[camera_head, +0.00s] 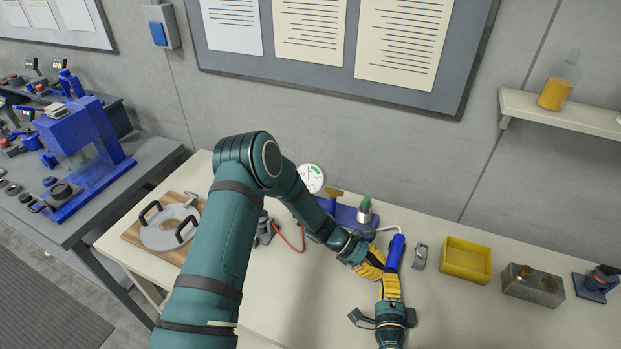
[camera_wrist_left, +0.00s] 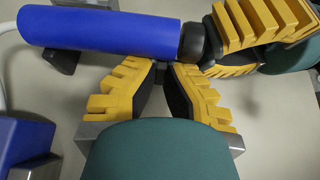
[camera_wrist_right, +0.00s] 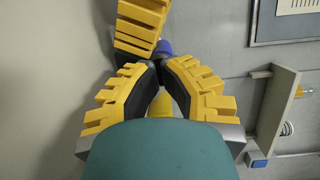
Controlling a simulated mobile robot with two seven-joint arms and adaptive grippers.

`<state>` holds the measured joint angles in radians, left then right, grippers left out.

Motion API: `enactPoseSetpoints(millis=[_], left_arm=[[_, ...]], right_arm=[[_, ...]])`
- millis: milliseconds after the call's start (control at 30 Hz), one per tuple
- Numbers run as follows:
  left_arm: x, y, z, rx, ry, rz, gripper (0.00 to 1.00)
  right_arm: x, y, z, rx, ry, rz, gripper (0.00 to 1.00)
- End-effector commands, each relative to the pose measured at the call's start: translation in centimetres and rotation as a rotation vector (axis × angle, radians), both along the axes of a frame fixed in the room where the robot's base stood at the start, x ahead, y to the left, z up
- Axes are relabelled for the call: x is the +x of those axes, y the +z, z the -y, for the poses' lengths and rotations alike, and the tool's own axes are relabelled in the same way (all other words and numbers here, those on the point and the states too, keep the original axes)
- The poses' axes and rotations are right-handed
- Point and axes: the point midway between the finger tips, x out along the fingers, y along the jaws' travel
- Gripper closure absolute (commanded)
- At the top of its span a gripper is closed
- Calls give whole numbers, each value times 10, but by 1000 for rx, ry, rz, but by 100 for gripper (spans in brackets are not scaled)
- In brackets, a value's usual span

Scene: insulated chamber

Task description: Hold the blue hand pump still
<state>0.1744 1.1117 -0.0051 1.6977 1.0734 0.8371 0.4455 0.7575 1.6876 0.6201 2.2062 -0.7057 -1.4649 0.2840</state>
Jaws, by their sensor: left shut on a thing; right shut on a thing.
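The blue hand pump (camera_head: 396,250) is held above the table, its blue barrel tilted in the head view. In the left wrist view the barrel (camera_wrist_left: 100,32) lies across the top, with a black end at its right. My left gripper (camera_head: 376,262) is shut at the pump, near the barrel's lower end. My right gripper (camera_head: 390,279) is shut on the pump's lower end, close beside the left one. In the right wrist view a little blue of the pump (camera_wrist_right: 163,48) shows beyond the fingers. The fingers hide the exact contact.
A white hose (camera_head: 388,229) runs from the pump toward a blue base (camera_head: 345,213) with a metal fitting. A grey clip-like part (camera_head: 420,256), a yellow bin (camera_head: 466,262) and a metal block (camera_head: 533,287) stand to the right. A round lidded plate (camera_head: 165,232) lies left.

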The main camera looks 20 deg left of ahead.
Motion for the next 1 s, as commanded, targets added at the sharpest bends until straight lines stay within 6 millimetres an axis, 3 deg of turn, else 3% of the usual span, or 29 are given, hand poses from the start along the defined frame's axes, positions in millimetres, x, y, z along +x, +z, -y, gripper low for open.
enactPoseSetpoints(millis=[233, 700, 1000], left_arm=[[-2, 0, 1, -3, -5, -2, 100], [-1, 0, 1, -2, -4, -1, 100], [0, 1, 1, -2, -2, 0, 100]], right_arm=[[-5, 0, 0, 0, 0, 1, 100], [-35, 2, -1, 0, 0, 1, 100], [-36, 2, -1, 0, 0, 1, 100]])
